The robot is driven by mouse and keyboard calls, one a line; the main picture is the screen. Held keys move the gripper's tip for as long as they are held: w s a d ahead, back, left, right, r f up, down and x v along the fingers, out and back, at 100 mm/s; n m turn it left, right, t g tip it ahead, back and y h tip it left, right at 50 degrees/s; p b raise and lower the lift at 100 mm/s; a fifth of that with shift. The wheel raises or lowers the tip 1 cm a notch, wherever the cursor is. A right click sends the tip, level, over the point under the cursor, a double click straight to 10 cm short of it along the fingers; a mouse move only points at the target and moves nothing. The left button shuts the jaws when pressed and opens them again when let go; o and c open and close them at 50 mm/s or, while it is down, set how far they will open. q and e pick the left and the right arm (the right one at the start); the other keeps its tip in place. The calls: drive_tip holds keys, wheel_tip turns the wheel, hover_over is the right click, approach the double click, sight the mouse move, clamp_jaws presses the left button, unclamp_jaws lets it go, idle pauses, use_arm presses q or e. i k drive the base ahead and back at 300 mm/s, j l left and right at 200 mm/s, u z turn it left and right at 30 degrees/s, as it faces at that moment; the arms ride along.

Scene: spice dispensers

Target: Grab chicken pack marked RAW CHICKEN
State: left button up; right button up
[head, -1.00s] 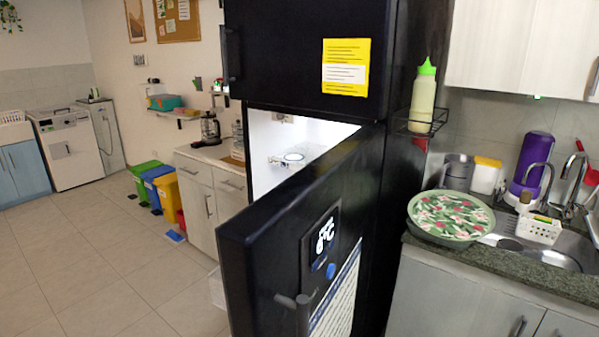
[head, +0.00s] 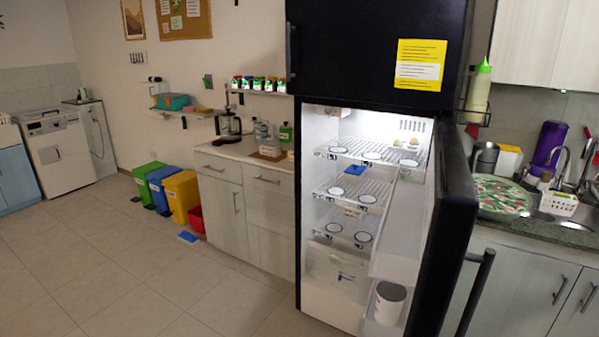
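A tall black fridge (head: 372,55) stands right of centre in the head view. Its lower door (head: 450,215) stands wide open toward the right, with a dark bar handle (head: 478,285). Inside, wire shelves (head: 352,196) carry round white markers with small labels. A few small tan items (head: 408,143) lie on the top shelf. A blue item (head: 355,170) sits just below the top shelf. No pack that I can read as RAW CHICKEN shows; the labels are too small to read. Neither of my grippers is in view.
A white tub (head: 390,302) stands low in the open door. A counter (head: 235,150) with drawers is left of the fridge, with yellow (head: 181,198), blue and green bins beside it. A sink counter (head: 540,235) lies behind the door at right. The tiled floor (head: 110,275) at left is clear.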

sight(268, 149)
drive_tip(key=i+j, duration=0.2)
drive_tip(key=j, duration=0.15)
drive_tip(key=i+j, duration=0.2)
drive_tip(key=j, duration=0.15)
drive_tip(key=i+j, duration=0.2)
drive_tip(key=i+j+z, duration=0.1)
drive_tip(key=j, duration=0.35)
drive_tip(key=i+j, duration=0.45)
drive_tip(key=j, duration=0.25)
drive_tip(key=i+j, duration=0.2)
drive_tip(key=j, duration=0.15)
drive_tip(key=i+j, duration=0.25)
drive_tip(key=i, duration=0.3)
drive_tip(key=i+j+z, duration=0.1)
drive_tip(key=i+j, duration=0.15)
drive_tip(key=i, duration=0.3)
drive_tip(key=i+j, duration=0.3)
drive_tip(key=i, duration=0.3)
drive_tip(key=i+j+z, duration=0.1)
drive_tip(key=i+j, duration=0.2)
drive_tip(key=i, duration=0.25)
drive_tip(key=i+j, duration=0.35)
drive_tip(key=i, duration=0.65)
